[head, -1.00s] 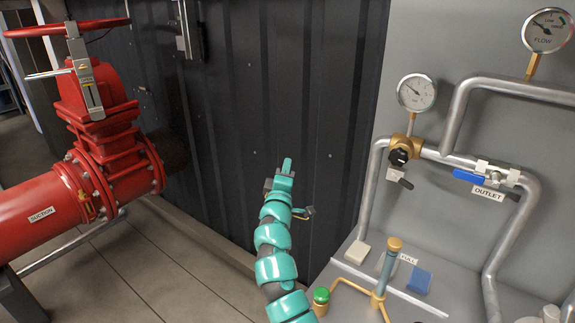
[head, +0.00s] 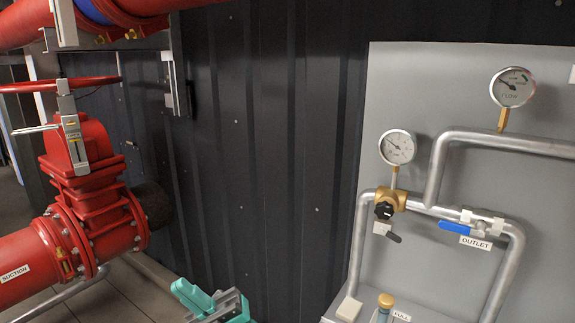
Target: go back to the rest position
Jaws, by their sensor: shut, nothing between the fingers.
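My gripper (head: 212,302) shows at the bottom of the head view, left of centre, in teal and grey. Its fingers are shut with nothing held. It is in front of the dark corrugated wall (head: 265,150) and apart from the pipes on both sides. The rest of my arm is below the picture edge.
At left stand a red suction valve (head: 88,195) with a handwheel (head: 60,85) and a red pipe (head: 30,265). At right a grey panel (head: 405,80) carries two gauges, silver pipes (head: 360,245) and a blue outlet lever (head: 454,227). Space before the wall is clear.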

